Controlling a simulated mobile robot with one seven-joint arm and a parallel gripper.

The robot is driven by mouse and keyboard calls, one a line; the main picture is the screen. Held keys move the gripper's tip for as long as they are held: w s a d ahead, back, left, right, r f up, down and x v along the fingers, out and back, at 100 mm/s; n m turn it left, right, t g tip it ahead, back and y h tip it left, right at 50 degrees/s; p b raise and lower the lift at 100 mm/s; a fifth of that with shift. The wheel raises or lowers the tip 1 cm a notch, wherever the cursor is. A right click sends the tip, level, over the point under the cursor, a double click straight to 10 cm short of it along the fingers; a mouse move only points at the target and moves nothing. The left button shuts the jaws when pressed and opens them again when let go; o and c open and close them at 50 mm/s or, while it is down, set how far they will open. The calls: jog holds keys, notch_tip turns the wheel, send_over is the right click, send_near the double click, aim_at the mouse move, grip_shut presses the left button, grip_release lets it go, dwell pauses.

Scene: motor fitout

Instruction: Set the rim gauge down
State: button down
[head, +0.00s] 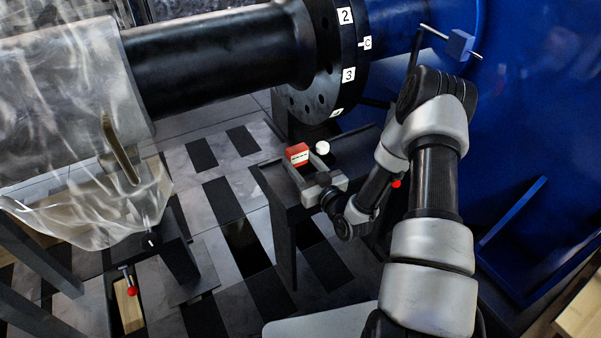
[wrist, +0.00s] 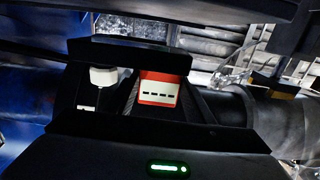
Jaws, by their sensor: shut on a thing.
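The rim gauge appears to be the small red box with a white, dashed face (head: 297,154); it also shows in the wrist view (wrist: 158,90). My gripper (head: 305,165) is shut on it, with a finger on either side. The gauge is over the dark narrow stand (head: 278,190), near its far end. I cannot tell whether its underside touches the stand top. In the wrist view my fingers (wrist: 160,105) reach up to the red body, and its lower part is hidden.
A white round knob (head: 322,147) stands close beside the gauge. The black numbered flange (head: 345,75) and shaft (head: 215,55) are above and behind. A blue block on a rod (head: 460,45) and the blue housing (head: 530,130) are at right. A clear cover (head: 70,110) is at left.

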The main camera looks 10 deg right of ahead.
aim_at(303, 174)
jog(key=shift+f+b, duration=0.55)
jog(key=shift+f, duration=1.1)
jog(key=shift+f, duration=0.1)
jog(key=c, duration=0.8)
grip_release()
jog(key=shift+f, duration=0.15)
jog(key=shift+c, duration=0.2)
